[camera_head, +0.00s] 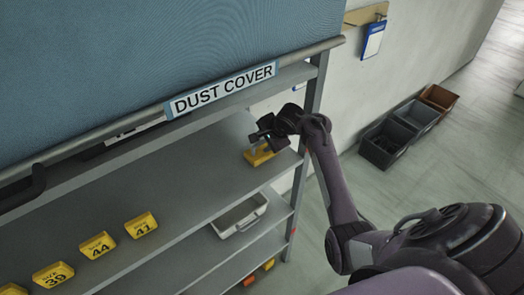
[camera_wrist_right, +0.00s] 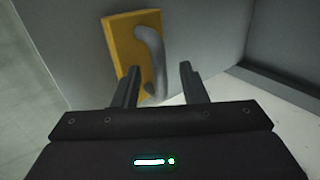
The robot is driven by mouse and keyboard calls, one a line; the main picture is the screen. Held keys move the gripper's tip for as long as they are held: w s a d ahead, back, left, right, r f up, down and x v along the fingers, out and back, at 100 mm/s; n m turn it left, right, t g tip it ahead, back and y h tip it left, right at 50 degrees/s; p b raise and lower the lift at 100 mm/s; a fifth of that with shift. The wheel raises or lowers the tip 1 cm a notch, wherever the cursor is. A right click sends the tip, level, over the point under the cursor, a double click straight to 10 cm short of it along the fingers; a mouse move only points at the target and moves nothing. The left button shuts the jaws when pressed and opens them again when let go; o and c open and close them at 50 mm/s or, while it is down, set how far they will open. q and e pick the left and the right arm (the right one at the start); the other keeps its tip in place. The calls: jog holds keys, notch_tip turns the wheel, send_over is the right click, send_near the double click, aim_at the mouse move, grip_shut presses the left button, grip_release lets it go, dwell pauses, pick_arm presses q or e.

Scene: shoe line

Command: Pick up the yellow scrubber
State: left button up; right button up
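The yellow scrubber (camera_head: 259,156), a yellow block with a grey curved handle, sits at the right end of the grey shelf (camera_head: 190,165) in the head view. In the right wrist view the scrubber (camera_wrist_right: 125,35) is ahead of my right gripper (camera_wrist_right: 157,82). The two fingers are apart, with the lower end of the handle (camera_wrist_right: 153,60) showing between them. I cannot tell whether they touch it. In the head view my right gripper (camera_head: 264,140) is just above the scrubber and hides part of it. My left gripper is not in view.
Yellow size tags (camera_head: 140,225) line the shelf's front edge. A grey tray (camera_head: 239,215) is on a lower shelf. A rack post (camera_head: 311,110) stands close to the right arm. A blue dust cover (camera_head: 150,45) hangs above. Dark bins (camera_head: 387,143) stand on the floor by the wall.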

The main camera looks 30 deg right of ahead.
jog(key=shift+a, duration=0.1)
jog(key=shift+c, duration=0.8)
grip_shut()
jog(key=shift+r, duration=0.1)
